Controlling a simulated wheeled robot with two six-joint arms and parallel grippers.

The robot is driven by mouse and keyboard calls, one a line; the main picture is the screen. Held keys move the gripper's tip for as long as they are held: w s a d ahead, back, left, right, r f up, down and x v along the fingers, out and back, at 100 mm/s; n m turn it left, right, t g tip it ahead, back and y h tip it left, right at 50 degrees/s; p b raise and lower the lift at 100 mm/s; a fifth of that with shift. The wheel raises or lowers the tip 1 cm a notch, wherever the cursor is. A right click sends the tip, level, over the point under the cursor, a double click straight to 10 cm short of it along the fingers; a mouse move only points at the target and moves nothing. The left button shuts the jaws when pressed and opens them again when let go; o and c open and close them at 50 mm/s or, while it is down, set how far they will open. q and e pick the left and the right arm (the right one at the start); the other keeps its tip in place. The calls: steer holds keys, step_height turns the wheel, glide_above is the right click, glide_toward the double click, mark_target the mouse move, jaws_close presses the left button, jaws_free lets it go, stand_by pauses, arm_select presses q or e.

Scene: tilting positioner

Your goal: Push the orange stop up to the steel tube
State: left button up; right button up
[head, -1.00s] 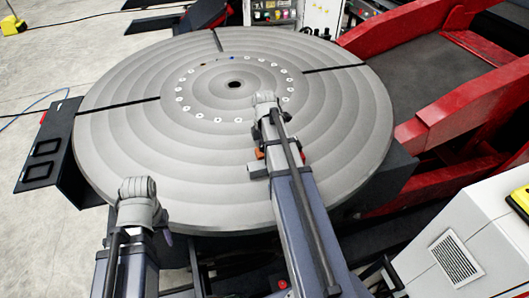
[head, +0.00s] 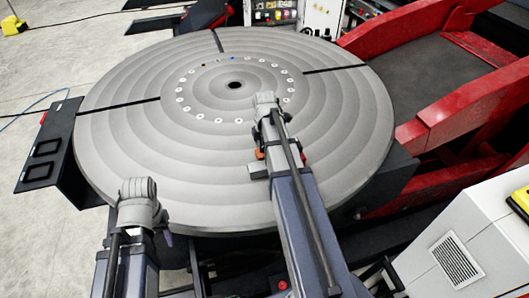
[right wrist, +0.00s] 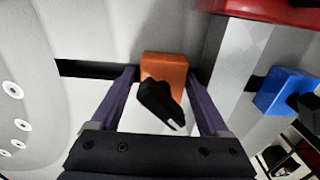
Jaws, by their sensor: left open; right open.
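The orange stop (right wrist: 164,68) sits in a dark slot of the round grey plate in the right wrist view. A black lever lies across its front. A bit of it shows beside my right arm in the head view (head: 259,154). The steel tube (right wrist: 236,55) appears as a pale square-edged bar right of the stop, with a narrow gap between them. My right gripper (right wrist: 162,76) is open, its purple fingers on either side of the stop; contact cannot be told.
A blue stop (right wrist: 286,92) with a black lever is on the tube's far side. The round plate (head: 330,140) is broad and mostly clear, with a ring of pale washers around its centre hole. Red framework (head: 455,110) stands right; a white cabinet (head: 455,240) is at the lower right.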

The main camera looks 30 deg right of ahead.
steer(key=shift+s+a, duration=0.1)
steer(key=shift+s, duration=0.15)
step_height(320, 180, up, 4)
steer(key=p, duration=0.4)
step_height(320, 180, up, 3)
steer(key=p, duration=0.2)
steer(key=shift+f+p, duration=0.1)
steer(key=shift+p, duration=0.25)
steer(key=shift+w+r, duration=0.1)
steer(key=shift+r, duration=0.1)
